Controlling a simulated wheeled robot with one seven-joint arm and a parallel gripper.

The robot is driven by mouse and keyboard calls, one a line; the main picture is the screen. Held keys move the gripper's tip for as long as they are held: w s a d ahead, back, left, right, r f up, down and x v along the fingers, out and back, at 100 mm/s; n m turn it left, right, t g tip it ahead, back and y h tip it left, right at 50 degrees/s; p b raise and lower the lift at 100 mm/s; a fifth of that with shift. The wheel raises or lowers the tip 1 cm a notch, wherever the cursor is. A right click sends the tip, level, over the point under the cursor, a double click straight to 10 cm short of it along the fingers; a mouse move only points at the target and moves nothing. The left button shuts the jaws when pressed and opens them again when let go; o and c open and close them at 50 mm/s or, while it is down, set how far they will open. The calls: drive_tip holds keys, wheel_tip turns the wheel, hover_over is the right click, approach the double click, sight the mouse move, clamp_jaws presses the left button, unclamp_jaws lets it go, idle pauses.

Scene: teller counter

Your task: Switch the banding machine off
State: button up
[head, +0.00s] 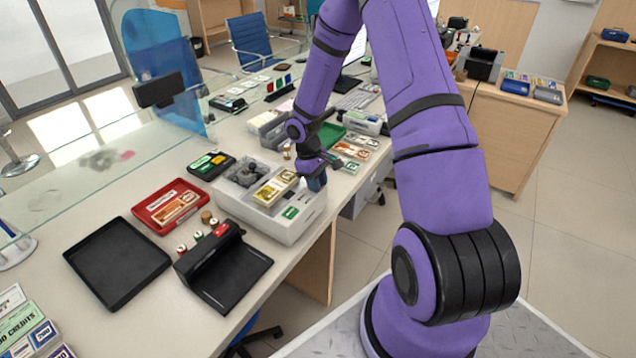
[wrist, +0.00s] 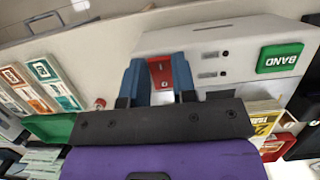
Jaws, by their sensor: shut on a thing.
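The banding machine (head: 296,230) is a pale grey box on the counter with a banknote stack (head: 273,188) on top. Its front face (wrist: 228,42) fills the upper right of the wrist view, with a green BAND button (wrist: 279,57) and two small slots. My gripper (head: 317,182) is at the machine's right end in the head view. In the wrist view my gripper (wrist: 158,75) has its blue fingers on either side of a red switch part (wrist: 161,72) on the machine, shut on it. The switch's exact position is partly hidden by the fingers.
On the near counter are a black tray (head: 117,262), a red tray (head: 150,215), a black device (head: 222,268) and small stamps. A green tray (head: 330,136) and note stacks lie beyond the machine. A glass screen (head: 150,75) runs along the counter's left side.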

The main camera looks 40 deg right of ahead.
drive_tip(key=o, duration=0.9)
drive_tip(key=v, duration=1)
drive_tip(key=shift+w+r, duration=0.1)
drive_tip(key=shift+r, duration=0.25)
drive_tip(key=shift+r, duration=0.1)
drive_tip(key=s+a+r+m+t, duration=0.1)
drive_tip(key=s+a+r, duration=0.15)
drive_tip(key=r, duration=0.45)
drive_tip(key=s+a+r+t+h, duration=0.1)
drive_tip(key=s+a+r, duration=0.1)
drive_tip(key=s+r, duration=0.35)
drive_tip(key=s+a+r+m+t, duration=0.1)
drive_tip(key=s+a+r, duration=0.1)
drive_tip(key=r, duration=0.7)
drive_tip(key=s+a+r+t, duration=0.1)
drive_tip(key=s+a+r, duration=0.1)
drive_tip(key=s, duration=0.4)
drive_tip(key=s+a+r+m+t+y, duration=0.1)
drive_tip(key=s+a+r+t, duration=0.1)
drive_tip(key=s, duration=0.4)
drive_tip(key=s+a+r+m+t+y, duration=0.1)
drive_tip(key=s+a+r+t, duration=0.1)
drive_tip(key=s+r, duration=0.2)
drive_tip(key=shift+s+r, duration=0.15)
drive_tip(key=shift+s, duration=0.45)
drive_tip(key=shift+s+r, duration=0.15)
drive_tip(key=shift+s, duration=0.4)
